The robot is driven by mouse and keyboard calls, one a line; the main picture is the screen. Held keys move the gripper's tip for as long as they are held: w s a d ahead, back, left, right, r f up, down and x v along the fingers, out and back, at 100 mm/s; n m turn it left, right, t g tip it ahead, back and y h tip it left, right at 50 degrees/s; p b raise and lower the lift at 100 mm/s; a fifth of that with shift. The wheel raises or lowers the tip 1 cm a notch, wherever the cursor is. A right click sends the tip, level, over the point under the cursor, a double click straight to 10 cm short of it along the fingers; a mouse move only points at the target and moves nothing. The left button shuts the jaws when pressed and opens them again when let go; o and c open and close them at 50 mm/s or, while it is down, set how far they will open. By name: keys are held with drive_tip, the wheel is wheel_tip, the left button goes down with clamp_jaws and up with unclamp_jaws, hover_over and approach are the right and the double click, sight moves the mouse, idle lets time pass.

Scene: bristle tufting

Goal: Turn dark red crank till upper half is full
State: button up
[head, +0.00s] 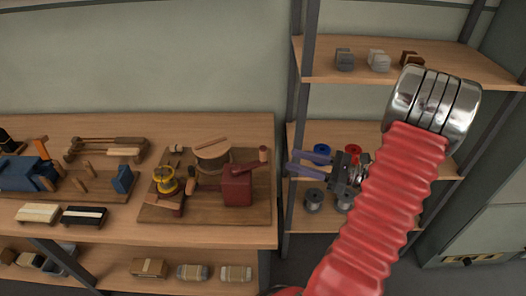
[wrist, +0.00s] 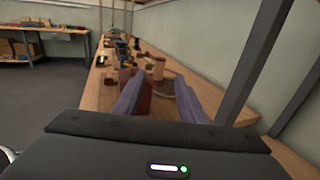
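The dark red crank box (head: 238,186) stands on a wooden board on the bench, with its crank arm and handle (head: 263,156) at its upper right. The handle looks upright. A round wooden piece (head: 212,149) sits just behind and left of the box; it is too small to tell how full its upper half is. My gripper (head: 291,161) is open and empty, a little right of the handle and apart from it. In the wrist view my two fingers stand apart, with the dark red box (wrist: 138,100) beyond them, partly hidden by the left finger.
A yellow spool (head: 167,182) stands left of the box on the same board (head: 205,213). A blue vise (head: 28,173) and brushes lie further left. A shelf post (head: 291,180) and shelves with spools and blocks stand at right, close to my arm.

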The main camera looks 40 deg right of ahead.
sight(263, 151)
drive_tip(key=x, duration=1.1)
drive_tip(key=shift+w+a, duration=0.1)
drive_tip(key=shift+w, duration=0.15)
drive_tip(key=shift+c, duration=0.3)
clamp_jaws()
